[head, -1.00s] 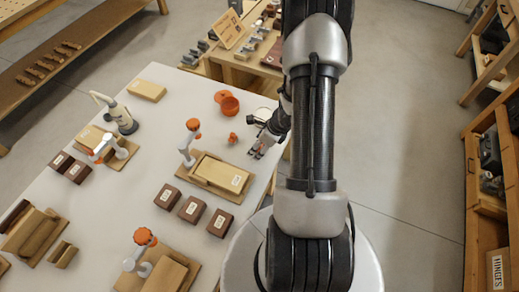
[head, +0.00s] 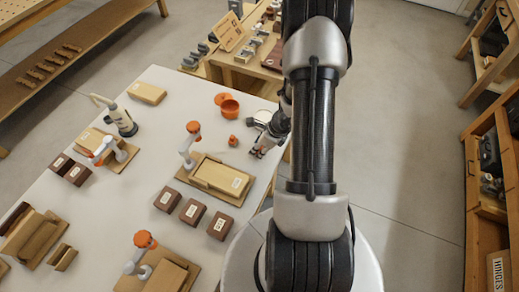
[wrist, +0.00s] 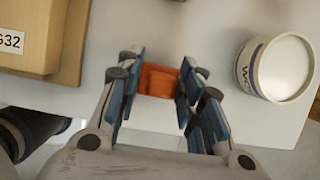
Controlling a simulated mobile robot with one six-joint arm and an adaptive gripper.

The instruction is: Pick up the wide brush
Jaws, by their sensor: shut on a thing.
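My gripper (wrist: 161,88) has its blue-padded fingers on either side of an orange, block-like piece, which I take to be the wide brush (wrist: 160,81). No bristles show, and its far end is hard to make out. In the head view my gripper (head: 256,153) is low over the right edge of the white table, and the held piece is too small to tell there. A small orange thing (head: 233,141) shows just left of the gripper; I cannot tell whether it is the same piece.
A white lettered can (wrist: 281,70) stands close right of the fingers in the wrist view. A tan labelled case (wrist: 28,45) is at the left. Orange bowls (head: 229,107), dark labelled blocks (head: 192,211) and white-and-orange arm-like models (head: 189,145) stand on the table (head: 170,110).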

